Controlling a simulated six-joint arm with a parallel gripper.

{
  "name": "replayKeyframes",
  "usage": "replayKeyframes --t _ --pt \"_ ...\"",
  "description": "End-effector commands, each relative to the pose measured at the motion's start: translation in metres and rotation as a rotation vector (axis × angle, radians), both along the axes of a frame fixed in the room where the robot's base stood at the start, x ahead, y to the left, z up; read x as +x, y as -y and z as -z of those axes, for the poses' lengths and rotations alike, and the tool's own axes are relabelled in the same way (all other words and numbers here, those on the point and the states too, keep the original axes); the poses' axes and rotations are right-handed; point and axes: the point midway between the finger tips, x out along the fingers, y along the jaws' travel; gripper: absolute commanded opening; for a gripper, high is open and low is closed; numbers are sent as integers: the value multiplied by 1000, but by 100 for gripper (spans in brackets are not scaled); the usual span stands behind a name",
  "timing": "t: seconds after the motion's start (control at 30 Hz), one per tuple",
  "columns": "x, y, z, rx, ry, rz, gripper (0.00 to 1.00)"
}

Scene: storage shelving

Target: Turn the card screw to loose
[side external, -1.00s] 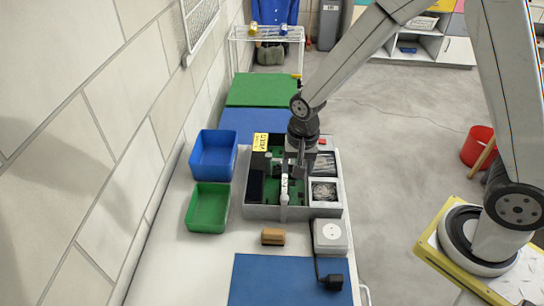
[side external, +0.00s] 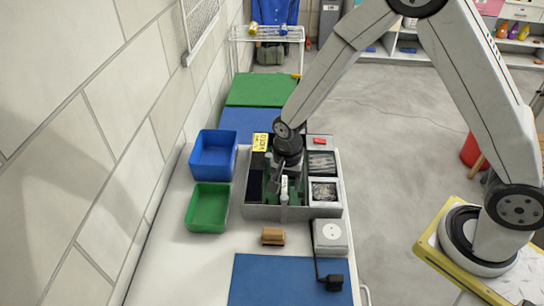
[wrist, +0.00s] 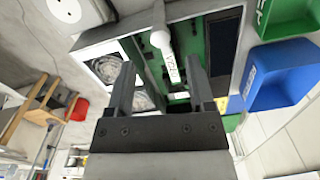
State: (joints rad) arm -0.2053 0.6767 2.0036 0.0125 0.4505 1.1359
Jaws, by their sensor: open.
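An open grey case (side external: 262,212) holding a green circuit board sits on the bench. A white upright piece with a rounded end (side external: 284,189) stands near its front wall; it also shows in the wrist view (wrist: 160,38), where it reaches between my fingers. I cannot tell whether it is the card screw; no screw head is clear. A white label with dark lettering (wrist: 172,72) shows beyond it. My gripper (wrist: 160,64) is open, its fingers apart on either side of the label in the picture. In the side view, my gripper is low over the case and partly hides its inside.
A blue bin (side external: 214,152) and a green bin (side external: 207,207) stand left of the case. A yellow tag (side external: 260,142) is at its back left. A brown block (side external: 273,236), a white box with a round dial (side external: 330,236) and a blue mat (side external: 285,279) lie in front.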

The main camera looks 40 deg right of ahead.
Motion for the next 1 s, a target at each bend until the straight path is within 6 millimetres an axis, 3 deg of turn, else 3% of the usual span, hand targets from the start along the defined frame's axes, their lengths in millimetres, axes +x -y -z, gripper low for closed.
replayKeyframes --t 0.4,0.9,1.0 --pt "0 0 42 0 0 -1 69" --pt "1 0 50 1 1 -1 69" --pt "1 0 50 1 1 -1 37"
